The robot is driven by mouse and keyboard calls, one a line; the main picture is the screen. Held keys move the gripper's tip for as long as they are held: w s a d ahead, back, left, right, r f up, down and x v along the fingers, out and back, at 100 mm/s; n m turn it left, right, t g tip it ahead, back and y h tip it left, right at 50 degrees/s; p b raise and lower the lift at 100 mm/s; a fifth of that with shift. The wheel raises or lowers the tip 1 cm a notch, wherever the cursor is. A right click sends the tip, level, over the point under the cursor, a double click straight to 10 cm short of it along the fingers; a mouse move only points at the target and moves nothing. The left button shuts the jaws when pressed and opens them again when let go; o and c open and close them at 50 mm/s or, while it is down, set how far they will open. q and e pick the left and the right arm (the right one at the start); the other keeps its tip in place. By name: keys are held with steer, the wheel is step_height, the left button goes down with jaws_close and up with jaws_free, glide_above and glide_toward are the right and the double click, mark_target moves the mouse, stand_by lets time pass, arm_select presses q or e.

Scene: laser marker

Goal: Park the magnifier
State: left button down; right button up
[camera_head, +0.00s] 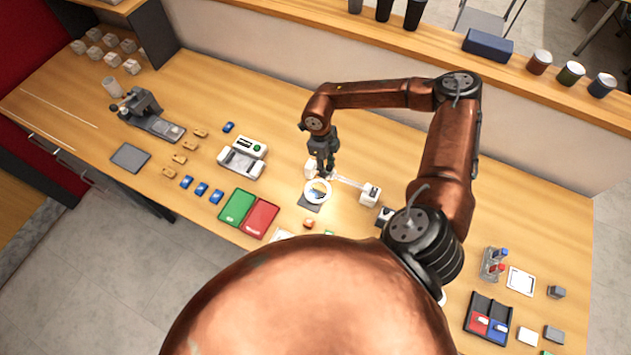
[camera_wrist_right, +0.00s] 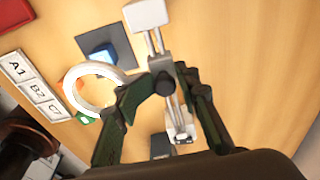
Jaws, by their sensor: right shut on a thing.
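The magnifier has a white ring (camera_head: 318,191), also in the wrist view (camera_wrist_right: 68,92). A thin double-bar arm runs from the ring's side to a white base block (camera_head: 370,194). My right gripper (camera_head: 323,172) is shut on the magnifier, at the arm's dark joint beside the ring. In the wrist view the fingers (camera_wrist_right: 160,92) sit either side of that joint. A white end block (camera_wrist_right: 147,15) shows on the other side of the joint. The ring overlaps the edge of a dark square mat (camera_wrist_right: 122,45) with a blue block (camera_wrist_right: 97,55) on it. My left gripper is out of view.
An orange piece (camera_head: 308,223) lies in front of the mat. A label card (camera_wrist_right: 32,85) lies nearby. Green (camera_head: 238,206) and red (camera_head: 261,217) trays and a white device (camera_head: 242,162) stand left. A black-and-white item (camera_head: 384,215) stands near the base. Bare tabletop lies behind the magnifier.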

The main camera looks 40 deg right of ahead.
steer(key=shift+s+d, duration=0.7)
steer(key=shift+s+d+p, duration=0.35)
steer(key=shift+s+d, duration=0.25)
steer(key=shift+s, duration=0.5)
steer(key=shift+s+d+p, duration=0.3)
steer(key=shift+s+d, duration=0.3)
steer(key=shift+s, duration=0.55)
steer(key=shift+s+d+p, duration=0.35)
steer(key=shift+s+d, duration=0.25)
steer(key=shift+s, duration=0.5)
steer(key=o, duration=0.5)
steer(key=shift+f, duration=0.1)
steer(key=shift+o, duration=0.5)
steer(key=shift+w, duration=0.1)
steer(key=shift+a, duration=0.15)
step_height(320, 180, up, 7)
steer(key=p, duration=0.4)
glide_above(354, 182)
steer(key=shift+w+a, duration=0.25)
steer(key=shift+a, duration=0.15)
